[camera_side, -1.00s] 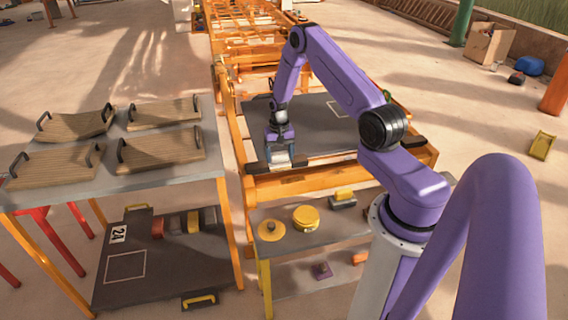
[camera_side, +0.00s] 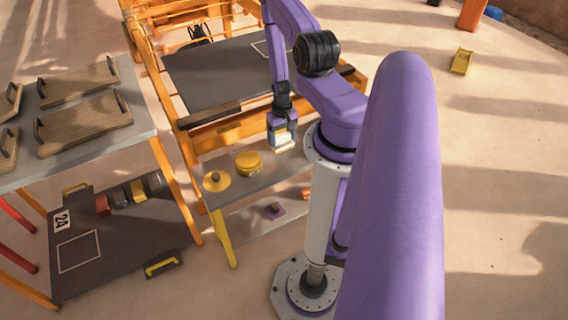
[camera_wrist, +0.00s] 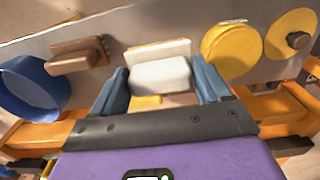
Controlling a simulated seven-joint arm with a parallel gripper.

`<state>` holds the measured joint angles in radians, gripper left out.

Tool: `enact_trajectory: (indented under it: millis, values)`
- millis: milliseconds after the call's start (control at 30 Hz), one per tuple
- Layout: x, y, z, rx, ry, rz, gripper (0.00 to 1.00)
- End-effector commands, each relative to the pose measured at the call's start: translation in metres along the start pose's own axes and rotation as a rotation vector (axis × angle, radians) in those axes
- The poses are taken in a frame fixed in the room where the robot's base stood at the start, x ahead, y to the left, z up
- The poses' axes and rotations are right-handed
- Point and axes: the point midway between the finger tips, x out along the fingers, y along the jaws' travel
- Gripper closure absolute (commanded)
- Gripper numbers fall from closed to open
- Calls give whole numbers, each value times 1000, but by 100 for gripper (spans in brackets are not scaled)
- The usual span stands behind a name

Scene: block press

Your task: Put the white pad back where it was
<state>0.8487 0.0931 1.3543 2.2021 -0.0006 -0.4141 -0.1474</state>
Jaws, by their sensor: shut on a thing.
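My gripper (camera_side: 283,130) is low over the back right of the upper grey shelf (camera_side: 238,195) in the side view. In the wrist view its two blue fingers (camera_wrist: 161,85) are shut on the white pad (camera_wrist: 160,74), one on each side. A pale edge (camera_wrist: 158,50) shows just behind the pad in the wrist view. In the side view a pale piece (camera_side: 285,146) shows under the fingers. Whether the pad touches the shelf is hard to tell.
A yellow tin (camera_side: 248,163) and a yellow knobbed disc (camera_side: 216,181) stand left of my gripper on the shelf. Wooden trays (camera_side: 85,124) lie on the left table.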

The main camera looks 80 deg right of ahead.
Motion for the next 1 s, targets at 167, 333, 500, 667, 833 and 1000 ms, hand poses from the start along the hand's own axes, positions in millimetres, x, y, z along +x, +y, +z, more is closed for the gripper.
enact_trajectory:
  millis: [167, 333, 500, 667, 833, 1000]
  values:
    - [8, 5, 11, -1, 0, 0, 48]
    - [31, 5, 11, -1, 1, 0, 48]
    - [44, 5, 10, -1, 2, 0, 48]
    - [59, 4, 10, -1, 1, 0, 48]
    - [77, 5, 10, 0, 1, 0, 48]
    - [80, 5, 9, 0, 3, 0, 48]
